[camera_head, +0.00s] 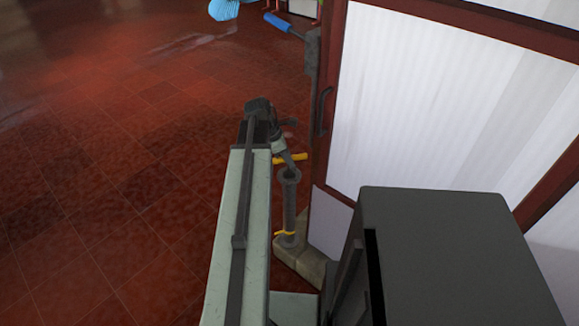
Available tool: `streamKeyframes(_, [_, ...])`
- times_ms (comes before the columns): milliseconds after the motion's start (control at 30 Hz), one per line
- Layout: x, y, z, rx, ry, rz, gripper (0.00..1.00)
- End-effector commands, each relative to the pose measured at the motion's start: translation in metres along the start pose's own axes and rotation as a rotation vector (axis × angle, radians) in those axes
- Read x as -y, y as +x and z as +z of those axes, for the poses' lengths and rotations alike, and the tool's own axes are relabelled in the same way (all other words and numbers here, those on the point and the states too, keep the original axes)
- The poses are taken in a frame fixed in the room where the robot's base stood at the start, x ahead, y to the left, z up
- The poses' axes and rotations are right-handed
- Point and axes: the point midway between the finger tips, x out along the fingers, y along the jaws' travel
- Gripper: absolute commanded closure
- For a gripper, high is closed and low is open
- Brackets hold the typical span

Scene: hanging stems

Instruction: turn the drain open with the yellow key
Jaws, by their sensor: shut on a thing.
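My gripper (286,154) is at the end of my pale arm, beside the white-panelled wall. It is shut on the yellow key (296,157), whose yellow crossbar sticks out to the right of the jaws. Just below stands an upright grey pipe (289,203) with a flared top, seemingly the drain fitting. It has a yellow piece (285,233) near its foot and rises from a pale stone block (302,262). My arm and gripper hide part of the key. I cannot tell whether the key's lower end sits in the pipe.
A white-panelled wall with red framing (440,95) stands close on the right, with a dark handle (325,110). A blue-gripped lever (279,22) sticks out above. A light-blue thing (224,9) is at the top edge. The red tiled floor (110,170) on the left is clear.

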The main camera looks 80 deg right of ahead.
Motion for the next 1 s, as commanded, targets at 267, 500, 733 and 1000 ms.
streamKeyframes(267, [-0.0013, -0.0002, -0.0008, -0.002, 0.178, -0.073, 1.0])
streamKeyframes(500, [-0.0024, 0.0, -0.0006, -0.003, 0.193, -0.079, 1.0])
streamKeyframes(733, [-0.0051, 0.0007, 0.0012, -0.003, 0.513, -0.216, 1.0])
streamKeyframes(1000, [-0.002, 0.0005, 0.0004, -0.003, 0.563, -0.235, 1.0])
